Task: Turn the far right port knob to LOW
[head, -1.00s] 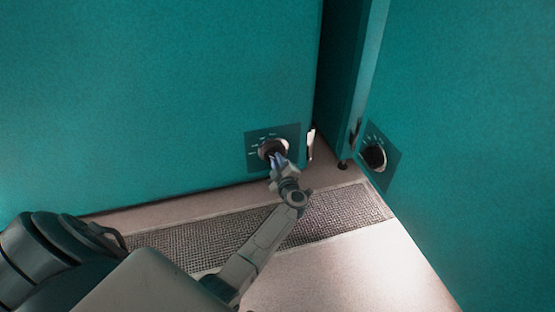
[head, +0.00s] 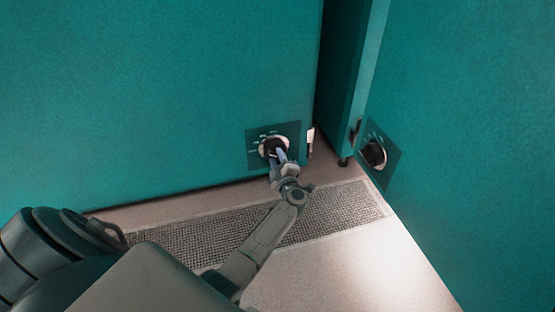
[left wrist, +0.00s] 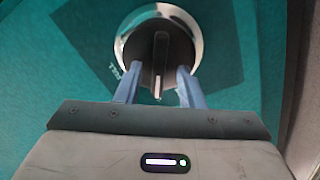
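A black port knob with a silver ring (head: 268,143) sits on a dark label plate low on the facing teal chamber. My left gripper (head: 281,157) is at this knob. In the left wrist view the knob (left wrist: 160,48) has a raised grip bar pointing toward the gripper. The two bluish fingers of my left gripper (left wrist: 158,88) stand one on each side of the bar, with a gap visible. Part of the plate's lettering shows at the knob's lower left, too blurred to read. A second black knob (head: 374,155) sits on the right-hand teal chamber. My right gripper is out of view.
A metal latch-like piece (head: 310,142) stands just right of the plate. A narrow dark gap and a teal door edge (head: 350,80) separate the two chambers. A floor grate (head: 220,238) runs below my left arm; the pale floor at lower right is clear.

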